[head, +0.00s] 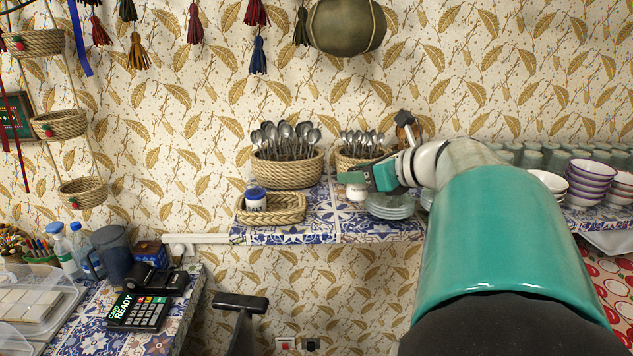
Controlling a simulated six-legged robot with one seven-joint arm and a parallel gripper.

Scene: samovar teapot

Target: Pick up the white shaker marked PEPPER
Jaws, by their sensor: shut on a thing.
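The white shaker (356,193) is at my gripper (357,180), above the blue tiled shelf near a stack of plates. Only its lower white part shows under the teal jaw, with small lettering too blurred to read fully. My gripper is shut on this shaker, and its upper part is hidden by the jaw. I cannot tell whether its base touches the shelf. A second shaker (256,202), white with a blue top and marked SALT, stands in a small woven tray (290,208) to the left.
A large basket of spoons (287,172) and a smaller one (347,159) stand behind. Stacked plates (390,207) sit right beside my gripper. Purple-rimmed bowls (589,183) are farther right. The tiled shelf (322,215) is bare between tray and plates. A card reader (138,312) is lower left.

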